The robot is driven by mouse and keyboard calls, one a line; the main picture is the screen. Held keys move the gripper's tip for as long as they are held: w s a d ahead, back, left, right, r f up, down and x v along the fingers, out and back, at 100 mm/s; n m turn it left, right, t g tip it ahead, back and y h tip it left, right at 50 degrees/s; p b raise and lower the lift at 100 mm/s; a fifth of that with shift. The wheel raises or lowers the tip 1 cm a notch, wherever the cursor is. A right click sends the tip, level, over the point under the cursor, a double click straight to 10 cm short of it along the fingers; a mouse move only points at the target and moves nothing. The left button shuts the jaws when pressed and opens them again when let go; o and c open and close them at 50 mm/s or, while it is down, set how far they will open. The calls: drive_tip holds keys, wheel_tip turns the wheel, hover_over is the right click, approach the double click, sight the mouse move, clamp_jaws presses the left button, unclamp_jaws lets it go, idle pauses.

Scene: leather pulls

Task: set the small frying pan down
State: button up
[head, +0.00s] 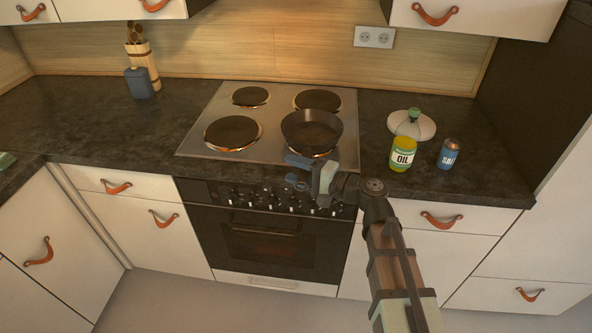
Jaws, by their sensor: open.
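The small frying pan (311,131) is dark and round. It appears to rest level on the front right burner of the cooktop (268,150), with a bit of the burner's shiny rim showing below it. Its handle cannot be made out; it may be hidden by my gripper. My gripper (291,172) is open, with its blue fingers pointing left at the cooktop's front edge, just in front of and below the pan. I see nothing between the fingers.
An oil jar (402,155), a salt can (449,154) and a pale lid with a green knob (412,124) stand right of the cooktop. A utensil holder (144,65) and a blue-grey container (138,83) stand at the back left. The left counter (80,120) is mostly clear.

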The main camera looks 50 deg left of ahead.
drive_tip(key=shift+r, duration=0.15)
drive_tip(key=v, duration=1.2)
drive_tip(key=w+d+f+m+t+h, duration=0.1)
drive_tip(key=w+d+f+h, duration=0.15)
drive_tip(key=d+f, duration=0.75)
drive_tip(key=w+d+f+m+t+h, duration=0.1)
drive_tip(key=w+d+f+t+h, duration=0.15)
drive_tip(key=d+f, duration=0.7)
drive_tip(key=w+d+f+m+t+h, duration=0.1)
drive_tip(key=w+d+f+m+h, duration=0.2)
drive_tip(key=f, duration=1.2)
drive_tip(key=s+d+f+g+h, duration=0.1)
drive_tip(key=s+d+f, duration=0.25)
drive_tip(key=d, duration=0.25)
drive_tip(key=s+d+f+h, duration=0.2)
drive_tip(key=d+f, duration=0.3)
drive_tip(key=d, duration=0.1)
drive_tip(key=s+d+f+g+h, duration=0.1)
drive_tip(key=s+d+f, duration=0.1)
drive_tip(key=d+f, duration=0.3)
drive_tip(key=s+d+f+g+h, duration=0.1)
drive_tip(key=s+d+f+h, duration=0.1)
drive_tip(key=s+d, duration=0.5)
drive_tip(key=s+d+f+n+g+h, duration=0.1)
drive_tip(key=s+d+f+h, duration=0.1)
drive_tip(key=s+d+f, duration=0.3)
drive_tip(key=s+d, duration=0.1)
drive_tip(key=d, duration=0.3)
drive_tip(key=shift+s+d, duration=0.25)
drive_tip(key=shift+s, duration=0.15)
